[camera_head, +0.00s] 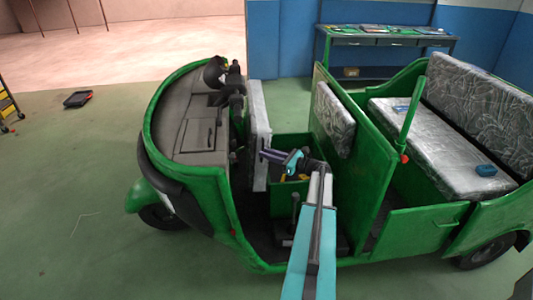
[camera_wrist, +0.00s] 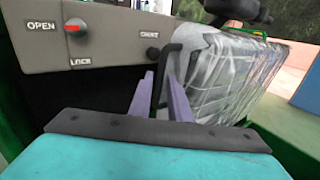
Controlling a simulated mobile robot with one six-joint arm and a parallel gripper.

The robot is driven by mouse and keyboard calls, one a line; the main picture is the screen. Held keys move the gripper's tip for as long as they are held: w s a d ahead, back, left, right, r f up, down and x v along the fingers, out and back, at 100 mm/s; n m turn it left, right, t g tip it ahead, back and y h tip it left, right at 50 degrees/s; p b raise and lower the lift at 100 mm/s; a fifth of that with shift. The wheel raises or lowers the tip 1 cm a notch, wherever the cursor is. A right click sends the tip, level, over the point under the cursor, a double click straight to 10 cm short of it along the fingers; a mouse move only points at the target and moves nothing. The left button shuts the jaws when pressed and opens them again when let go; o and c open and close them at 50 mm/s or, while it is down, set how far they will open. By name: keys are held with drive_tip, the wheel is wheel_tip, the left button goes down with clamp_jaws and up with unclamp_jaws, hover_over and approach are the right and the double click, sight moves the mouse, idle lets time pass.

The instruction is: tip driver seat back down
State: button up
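The driver seat (camera_head: 258,130) is a plastic-wrapped grey pad standing upright behind the dashboard, tipped up from the green seat box (camera_head: 290,194). In the wrist view the wrapped pad (camera_wrist: 226,78) fills the area right of my fingers. My gripper (camera_head: 266,155) is beside the pad's rear side in the head view. In the wrist view my gripper (camera_wrist: 160,76) has its two purple fingers apart, with a dark bracket (camera_wrist: 166,68) by the fingertips. I see nothing clearly held. Whether the right finger touches the pad cannot be told.
A wrapped backrest (camera_head: 333,118) is fixed to the green partition (camera_head: 345,160) behind the seat box. A panel with a red OPEN/LOCK knob (camera_wrist: 76,28) stands ahead in the wrist view. Handlebar parts (camera_head: 233,90) are close to the pad. The seat box holds tools.

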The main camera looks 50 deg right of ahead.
drive_tip(key=shift+w+a, duration=0.1)
drive_tip(key=shift+w, duration=0.15)
clamp_jaws()
drive_tip(key=shift+s, duration=0.1)
idle(0.3)
